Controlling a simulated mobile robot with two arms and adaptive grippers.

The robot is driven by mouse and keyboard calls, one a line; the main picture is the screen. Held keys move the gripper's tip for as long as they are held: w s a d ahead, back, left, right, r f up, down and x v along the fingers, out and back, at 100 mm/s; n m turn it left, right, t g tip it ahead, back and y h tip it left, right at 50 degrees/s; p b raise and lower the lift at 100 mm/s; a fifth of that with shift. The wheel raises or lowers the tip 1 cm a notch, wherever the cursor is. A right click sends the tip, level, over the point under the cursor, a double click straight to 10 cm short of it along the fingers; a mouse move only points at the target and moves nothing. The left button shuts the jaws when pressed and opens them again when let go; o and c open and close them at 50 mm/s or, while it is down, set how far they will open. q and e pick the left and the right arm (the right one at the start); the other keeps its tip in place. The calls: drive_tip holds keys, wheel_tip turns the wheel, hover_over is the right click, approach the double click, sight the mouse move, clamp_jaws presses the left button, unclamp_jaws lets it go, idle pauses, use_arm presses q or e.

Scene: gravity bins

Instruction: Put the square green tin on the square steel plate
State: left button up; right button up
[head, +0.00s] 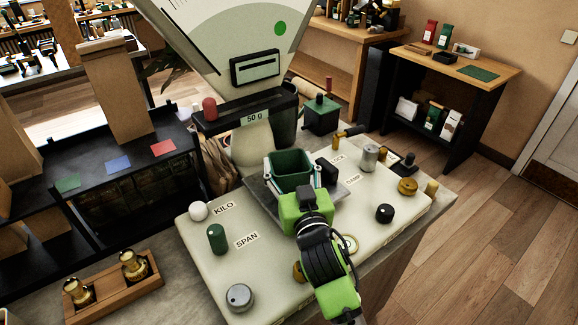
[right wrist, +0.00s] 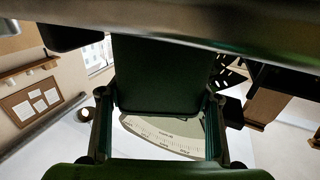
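The square green tin (head: 291,180) is open-topped and sits upright between the fingers of my right gripper (head: 293,176) in the head view. One finger lies along each side of it, and the gripper is shut on it. The square steel plate (head: 261,196) lies under the tin, partly hidden by the tin and my gripper. The tin is over the plate; whether its base touches cannot be told. In the right wrist view the tin (right wrist: 160,78) fills the middle between both fingers (right wrist: 160,125). My left gripper is not in view.
A scale with a large dial (head: 235,35) and a "50 g" label stands behind the plate. The pale worktop holds a green knob (head: 217,238), a white ball (head: 198,211), a black knob (head: 385,213) and a steel cylinder (head: 369,158). A dark green box (head: 321,115) stands behind.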

drive_tip(key=o, duration=0.4)
drive_tip(key=shift+f, duration=1.05)
drive_tip(key=shift+r+p, duration=0.55)
drive_tip(key=shift+r, duration=0.2)
drive_tip(key=shift+s+d+f+b, duration=0.2)
drive_tip(key=shift+s+f+b, duration=0.25)
drive_tip(key=shift+s, duration=0.1)
use_arm(q)
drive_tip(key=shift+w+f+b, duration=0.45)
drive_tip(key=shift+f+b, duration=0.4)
drive_tip(key=shift+b, duration=0.05)
use_arm(e)
drive_tip(key=r+v, duration=0.1)
drive_tip(key=v, duration=0.9)
drive_tip(key=shift+s+r, duration=0.25)
drive_tip(key=shift+s, duration=0.05)
